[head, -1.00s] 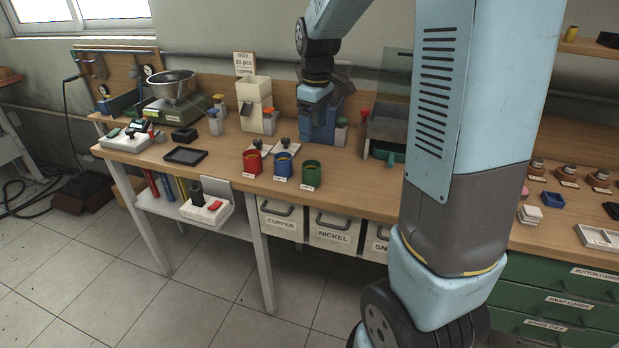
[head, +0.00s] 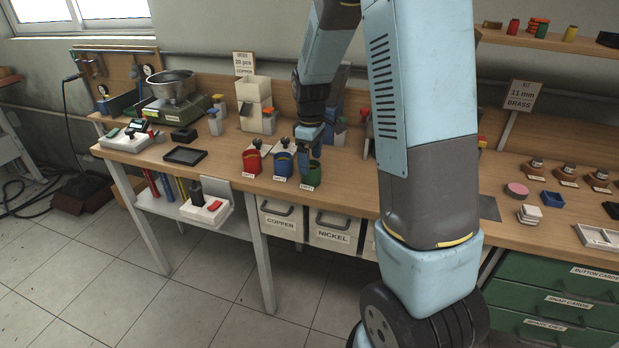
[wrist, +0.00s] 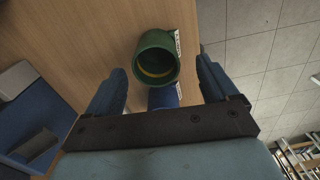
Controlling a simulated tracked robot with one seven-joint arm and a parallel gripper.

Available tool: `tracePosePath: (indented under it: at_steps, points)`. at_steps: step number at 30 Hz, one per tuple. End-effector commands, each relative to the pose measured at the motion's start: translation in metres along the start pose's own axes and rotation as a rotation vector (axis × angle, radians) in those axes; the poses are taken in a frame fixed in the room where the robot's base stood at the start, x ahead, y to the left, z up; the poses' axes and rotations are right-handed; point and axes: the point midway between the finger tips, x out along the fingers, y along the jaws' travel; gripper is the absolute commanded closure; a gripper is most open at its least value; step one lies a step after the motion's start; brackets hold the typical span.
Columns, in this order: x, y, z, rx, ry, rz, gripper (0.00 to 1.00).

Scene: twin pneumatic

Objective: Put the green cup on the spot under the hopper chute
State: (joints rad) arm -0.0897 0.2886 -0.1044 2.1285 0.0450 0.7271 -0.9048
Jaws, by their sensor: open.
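The green cup (head: 311,178) stands upright on the bench at the right end of a row of three cups. In the wrist view the green cup (wrist: 143,62) shows its open mouth and a yellow ring inside. My gripper (head: 309,163) points down at the green cup, with its fingers open. In the wrist view my gripper (wrist: 160,68) has one finger on each side of the cup's outline, with gaps. A white hopper (head: 254,95) stands at the back under a copper sign. A blue hopper (head: 333,110) is partly hidden behind my arm. I cannot make out the spot under a chute.
The blue cup (head: 284,164) stands close left of the green cup, and the red cup (head: 252,162) is further left. A black tray (head: 185,156) lies left. The bench's front edge is close to the cups.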

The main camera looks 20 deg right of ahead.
Motion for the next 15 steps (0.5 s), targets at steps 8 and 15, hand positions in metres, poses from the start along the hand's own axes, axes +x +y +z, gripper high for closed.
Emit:
tracePosePath:
  at_steps: [8,15]
  points:
    - [0.029,0.005,-0.001,-0.001,-0.003,-0.001,0.13]
    - [0.051,0.006,-0.002,-0.002,0.0,0.0,0.13]
